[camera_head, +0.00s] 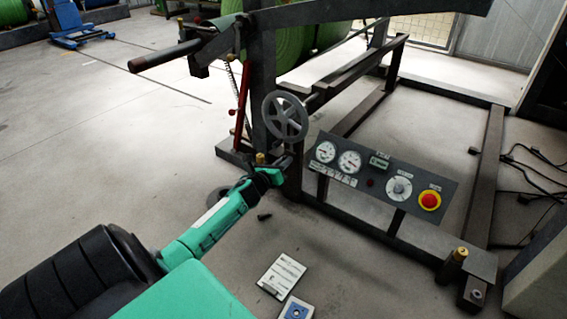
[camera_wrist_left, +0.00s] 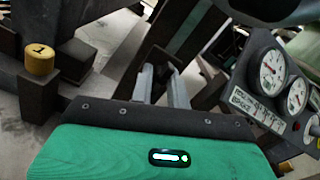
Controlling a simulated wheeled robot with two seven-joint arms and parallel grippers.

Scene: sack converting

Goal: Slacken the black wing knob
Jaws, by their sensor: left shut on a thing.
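My left gripper (camera_head: 279,168) reaches in from the lower left in the head view, to the frame post just below the grey handwheel (camera_head: 285,116). In the left wrist view its two grey fingers (camera_wrist_left: 162,84) are shut on a small dark part (camera_wrist_left: 165,67), which I take to be the black wing knob. The knob is mostly hidden by the fingers, and its wing angle cannot be made out. In the head view the gripper covers it. My right gripper is not in view.
A gauge panel (camera_head: 378,170) with a red stop button (camera_head: 429,200) stands right of the gripper. A yellow cap marked 1 (camera_wrist_left: 40,58) shows left of the fingers. Cards (camera_head: 281,275) lie on the floor; cables (camera_head: 535,170) run at right.

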